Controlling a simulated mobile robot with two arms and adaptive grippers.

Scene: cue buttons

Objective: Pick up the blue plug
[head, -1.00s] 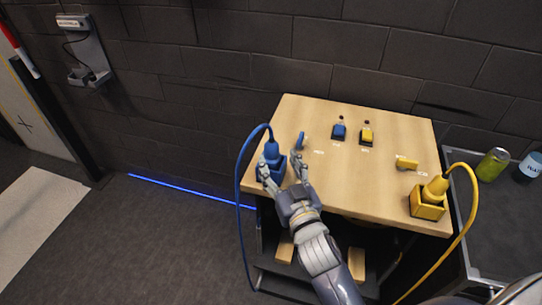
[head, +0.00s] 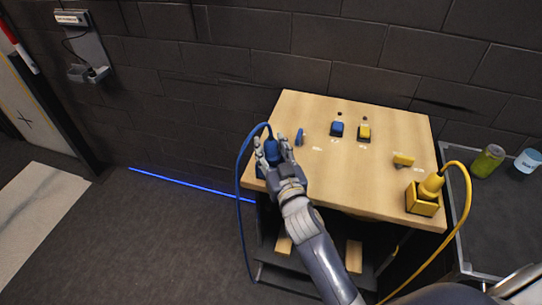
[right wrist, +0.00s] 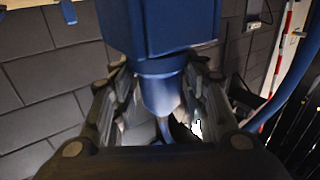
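The blue plug (head: 272,146) stands upright in a blue socket box at the left front of the wooden tabletop (head: 365,190). Its blue cable loops from the top down over the table's left edge. My right gripper (head: 272,150) is around the plug, one finger on each side, close against it. The right wrist view shows the plug (right wrist: 163,90) between the two fingers, with the wider blue box (right wrist: 160,28) beyond it. The fingers hide part of the plug and socket in the head view. My left gripper is not in view.
A yellow plug (head: 431,185) with a cable sits in a yellow socket (head: 421,205) at the right. A blue button (head: 337,129) and a yellow button (head: 364,131) are at the back. A green can (head: 487,160) and a cup (head: 527,162) stand on the side surface.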

